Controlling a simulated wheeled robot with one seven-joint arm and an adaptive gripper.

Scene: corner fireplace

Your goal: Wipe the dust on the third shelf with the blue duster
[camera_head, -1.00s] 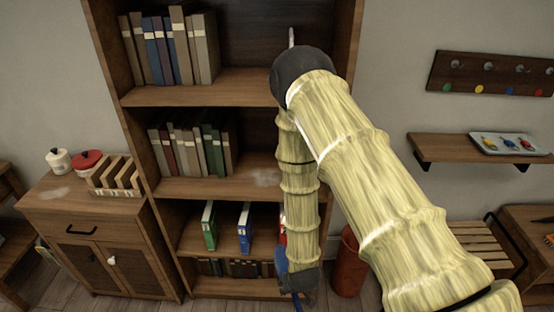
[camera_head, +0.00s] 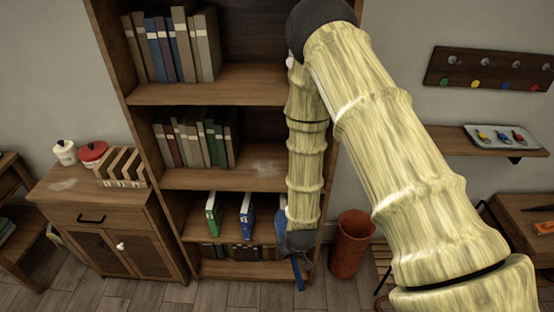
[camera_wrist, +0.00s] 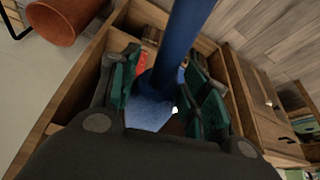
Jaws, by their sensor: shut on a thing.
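The blue duster (camera_head: 298,272) is held in my gripper (camera_head: 296,243), in front of the right side of the lower bookcase. In the wrist view its blue handle (camera_wrist: 190,30) runs between the green finger pads of my gripper (camera_wrist: 165,85), which is shut on it. A pale dust patch (camera_head: 266,168) lies on the bookcase shelf (camera_head: 240,181) holding the middle row of books, toward its right side. My gripper and the duster are below that shelf's level in the head view.
Books (camera_head: 196,142) stand on the dusty shelf's left. A red-brown bin (camera_head: 351,245) stands right of the bookcase. A cabinet (camera_head: 95,212) at left has another pale patch (camera_head: 63,184).

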